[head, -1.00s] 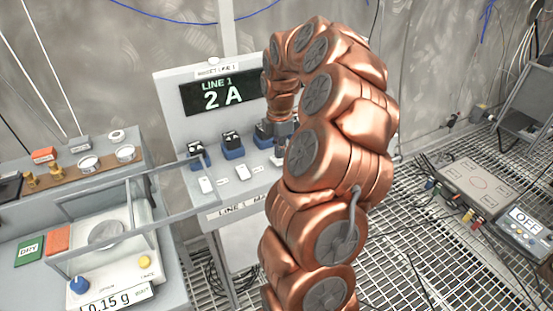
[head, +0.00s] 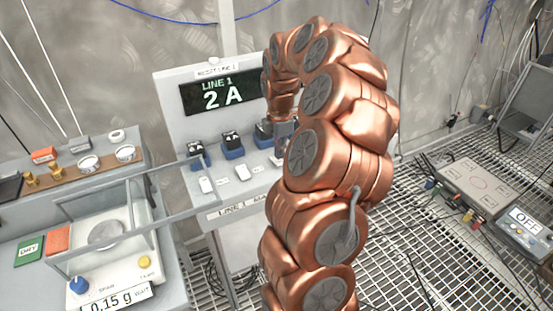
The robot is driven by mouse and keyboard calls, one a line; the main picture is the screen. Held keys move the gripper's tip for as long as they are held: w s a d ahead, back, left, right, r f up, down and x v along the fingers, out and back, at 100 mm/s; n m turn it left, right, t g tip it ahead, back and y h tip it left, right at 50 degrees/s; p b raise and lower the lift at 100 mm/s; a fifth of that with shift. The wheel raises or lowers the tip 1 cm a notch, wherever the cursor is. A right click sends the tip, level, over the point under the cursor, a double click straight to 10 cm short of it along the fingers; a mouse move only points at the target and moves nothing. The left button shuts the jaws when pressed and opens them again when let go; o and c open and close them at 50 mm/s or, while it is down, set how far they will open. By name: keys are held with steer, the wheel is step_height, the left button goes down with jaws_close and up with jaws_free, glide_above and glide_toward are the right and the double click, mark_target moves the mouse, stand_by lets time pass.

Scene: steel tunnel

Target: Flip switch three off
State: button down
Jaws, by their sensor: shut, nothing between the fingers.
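A grey panel (head: 224,209) carries a row of blue switches with dark tops. The left one (head: 199,160) and the middle one (head: 232,150) show clearly. The third visible from the left (head: 262,141) is beside my gripper and partly covered by it. The number labels are too small to read, and the lever positions are unclear. A dark display (head: 220,96) above reads "LINE 1 2 A". My gripper (head: 285,130) is shut and low over the panel's right part. My copper arm hides its fingertips and the panel's right end, so contact cannot be told.
A balance with a clear-walled shield (head: 140,225) stands at the left front, reading 0.15 g. A shelf (head: 84,178) with small weights and dishes is behind it. A grey box (head: 478,187) with cables and a device reading "OFF" (head: 527,222) lie on the right of the grated floor.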

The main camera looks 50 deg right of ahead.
mark_target(279, 162)
steer(key=shift+f+b, duration=0.5)
steer(key=shift+f, duration=0.65)
stand_by(0.8)
steer(key=shift+r+p, duration=1.45)
steer(key=shift+r, duration=2.05)
steer(key=shift+a, duration=0.15)
